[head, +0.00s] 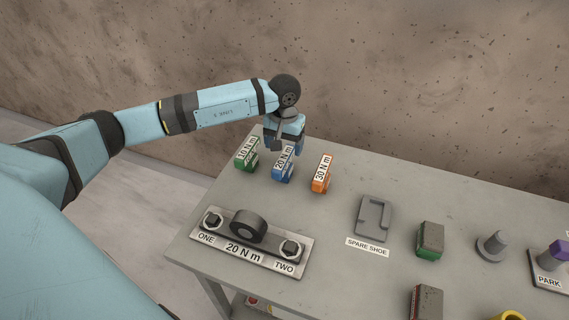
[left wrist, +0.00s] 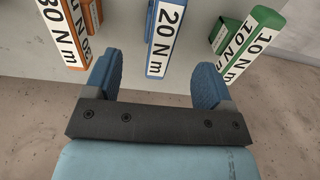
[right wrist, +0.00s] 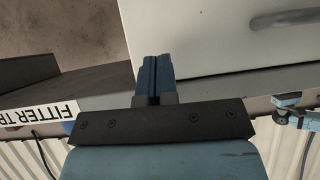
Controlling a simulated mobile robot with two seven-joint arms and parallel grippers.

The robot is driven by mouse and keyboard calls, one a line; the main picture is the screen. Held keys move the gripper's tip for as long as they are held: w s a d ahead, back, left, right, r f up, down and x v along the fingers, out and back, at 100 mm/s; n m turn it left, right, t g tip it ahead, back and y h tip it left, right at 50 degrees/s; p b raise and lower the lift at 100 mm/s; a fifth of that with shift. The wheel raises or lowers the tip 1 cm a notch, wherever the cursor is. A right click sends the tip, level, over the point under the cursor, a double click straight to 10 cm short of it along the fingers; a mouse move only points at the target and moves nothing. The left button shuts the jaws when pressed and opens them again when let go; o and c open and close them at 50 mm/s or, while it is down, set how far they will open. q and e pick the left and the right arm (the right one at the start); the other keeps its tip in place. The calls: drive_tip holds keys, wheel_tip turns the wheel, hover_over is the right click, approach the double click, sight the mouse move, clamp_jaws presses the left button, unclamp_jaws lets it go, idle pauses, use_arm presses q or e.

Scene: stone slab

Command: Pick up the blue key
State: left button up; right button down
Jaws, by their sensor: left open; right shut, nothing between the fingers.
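The blue key (head: 281,174), a block with a white "20 N m" label, stands on the grey table between a green key (head: 246,155) marked 10 N m and an orange key (head: 321,174) marked 30 N m. My left gripper (head: 284,143) is over the table right at the blue key, partly hidden by its own wrist. In the left wrist view the blue key (left wrist: 166,38) lines up with the gap between the open fingers (left wrist: 154,82); neither finger touches it visibly. My right gripper (right wrist: 155,75) is shut and empty, away from the keys.
A plate (head: 276,262) with two bolts and a dark ring lies at the front left of the table. A concrete wall stands behind.

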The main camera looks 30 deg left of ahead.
sight(283, 158)
use_arm(q)
wheel_tip(283, 158, down, 4)
drive_tip(key=shift+f, duration=0.1)
wheel_tip(283, 158, down, 4)
drive_tip(key=shift+a+f+p, duration=0.15)
drive_tip(key=shift+p, duration=0.7)
drive_tip(key=shift+w+f, duration=0.1)
drive_tip(key=shift+f, duration=0.35)
drive_tip(key=c, duration=1.4)
drive_tip(key=shift+o, duration=0.2)
drive_tip(key=shift+r, duration=0.1)
